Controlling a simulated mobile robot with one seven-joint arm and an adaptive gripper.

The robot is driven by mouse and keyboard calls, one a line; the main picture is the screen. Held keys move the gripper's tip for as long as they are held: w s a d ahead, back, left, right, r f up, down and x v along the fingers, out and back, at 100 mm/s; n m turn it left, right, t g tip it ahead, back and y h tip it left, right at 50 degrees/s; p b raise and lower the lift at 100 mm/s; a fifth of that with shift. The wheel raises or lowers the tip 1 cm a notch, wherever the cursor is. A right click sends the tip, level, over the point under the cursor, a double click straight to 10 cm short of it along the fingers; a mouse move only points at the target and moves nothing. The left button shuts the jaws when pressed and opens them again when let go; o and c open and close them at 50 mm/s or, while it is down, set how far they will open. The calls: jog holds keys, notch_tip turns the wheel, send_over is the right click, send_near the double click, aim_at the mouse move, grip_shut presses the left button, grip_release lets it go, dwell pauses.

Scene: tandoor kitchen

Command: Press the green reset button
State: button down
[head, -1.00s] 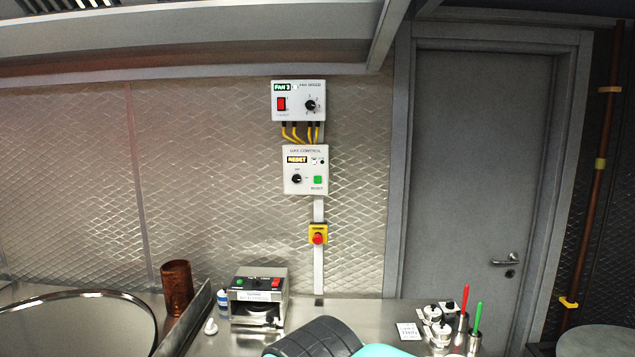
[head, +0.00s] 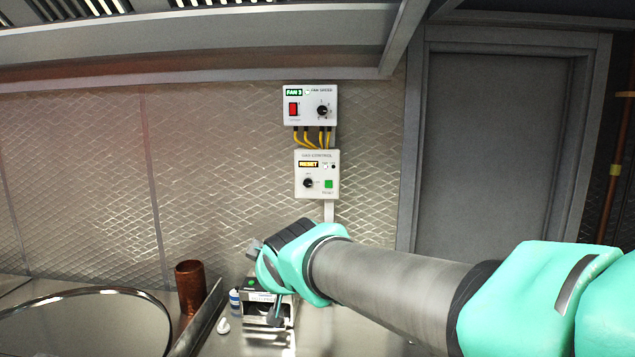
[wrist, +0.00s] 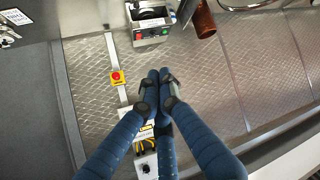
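The green reset button (head: 328,184) is at the lower right of the white gas control box (head: 302,172) on the wall, in clear sight in the head view. In the wrist view the gas control box (wrist: 125,115) is mostly behind my fingers, and the green button is hidden. I see no contact with the button.
The fan box (head: 309,105) hangs above, joined by yellow cables. A yellow box with a red emergency button (wrist: 117,77) is below the gas box. A counter device (head: 258,307), copper cup (head: 190,287) and large round rim (head: 85,292) are lower left. A door (head: 490,150) is right.

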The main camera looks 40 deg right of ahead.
aim_at(330, 186)
jog(key=w+d+r+n+t+p, duration=0.1)
jog(key=w+d+r+t+p, duration=0.1)
jog(key=w+d+r, duration=0.35)
jog(key=w+d+r+n+t+h+p, duration=0.1)
jog(key=w+d+r+n+p, duration=0.1)
jog(key=w+d, duration=0.55)
jog(key=w+d+r+n+t+p, duration=0.1)
jog(key=w+d+r+t+p, duration=0.1)
jog(key=w+d+r, duration=0.35)
jog(key=w+d+f+n+t+y+p, duration=0.1)
jog(key=d+f+n+y+p, duration=0.1)
jog(key=d, duration=0.7)
jog(key=w+d+f+n+t+y+p, duration=0.1)
jog(key=w+d+f+n+y+p, duration=0.1)
jog(key=d, duration=0.7)
jog(key=shift+d+f+n+y+p, duration=0.15)
jog(key=shift+f+n+y+p, duration=0.65)
jog(key=shift+f+n+p, duration=0.15)
jog(key=shift+w+d+r, duration=0.1)
jog(key=shift+w, duration=0.05)
jog(key=shift+w+d+p, duration=1.25)
jog(key=shift+w+d, duration=1.7)
jog(key=shift+d, duration=0.05)
